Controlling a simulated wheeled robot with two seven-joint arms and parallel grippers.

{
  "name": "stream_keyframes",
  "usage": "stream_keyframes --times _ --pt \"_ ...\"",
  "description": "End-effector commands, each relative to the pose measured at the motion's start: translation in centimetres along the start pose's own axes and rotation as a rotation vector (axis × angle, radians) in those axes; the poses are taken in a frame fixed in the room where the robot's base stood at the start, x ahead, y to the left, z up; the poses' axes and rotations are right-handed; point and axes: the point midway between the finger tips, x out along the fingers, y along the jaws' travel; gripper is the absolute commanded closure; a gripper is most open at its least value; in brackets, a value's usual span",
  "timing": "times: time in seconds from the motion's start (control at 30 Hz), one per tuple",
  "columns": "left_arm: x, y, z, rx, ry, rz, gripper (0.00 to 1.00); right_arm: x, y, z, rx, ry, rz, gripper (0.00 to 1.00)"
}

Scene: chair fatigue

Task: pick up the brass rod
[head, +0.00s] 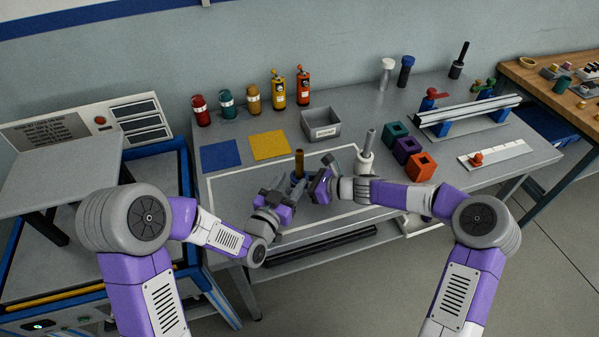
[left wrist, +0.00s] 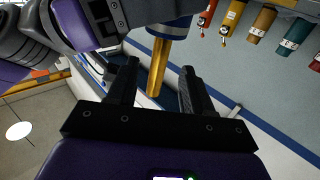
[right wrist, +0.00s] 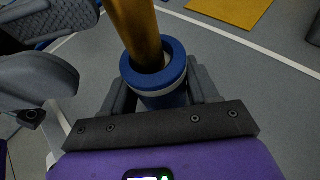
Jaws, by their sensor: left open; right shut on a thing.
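The brass rod (head: 299,162) stands upright in a blue cylindrical holder (right wrist: 155,95) with a white band. In the right wrist view the rod (right wrist: 136,30) rises out of the holder's blue rim. My right gripper (head: 316,182) is shut on the holder, its fingers on either side. I cannot tell whether the holder touches the table. My left gripper (head: 281,190) is open beside the holder, left of it in the head view. In the left wrist view the rod (left wrist: 157,70) shows between the spread fingers, apart from both.
A white holder with a grey rod (head: 367,146) stands just right of my right gripper. Teal, purple and orange blocks (head: 420,166) lie farther right. A grey bin (head: 320,125), blue mat (head: 220,155) and yellow mat (head: 270,145) lie behind. Several bottles (head: 253,100) line the back.

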Motion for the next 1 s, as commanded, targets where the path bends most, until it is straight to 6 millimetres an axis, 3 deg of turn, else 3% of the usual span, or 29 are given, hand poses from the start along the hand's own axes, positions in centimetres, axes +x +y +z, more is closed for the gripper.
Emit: stream_keyframes --times 0.4,0.77,1.0 --pt "5.3 0.0 0.0 0.001 0.001 0.0 0.49 0.0 0.0 0.0 0.0 0.0 -0.001 0.73" --pt "6.1 0.0 0.0 0.0 0.0 0.0 0.49 0.0 0.0 0.0 0.0 0.0 -0.001 0.73" --pt "6.1 0.0 0.0 0.0 0.0 0.0 0.85 0.0 0.0 0.0 0.0 0.0 -0.001 0.73"
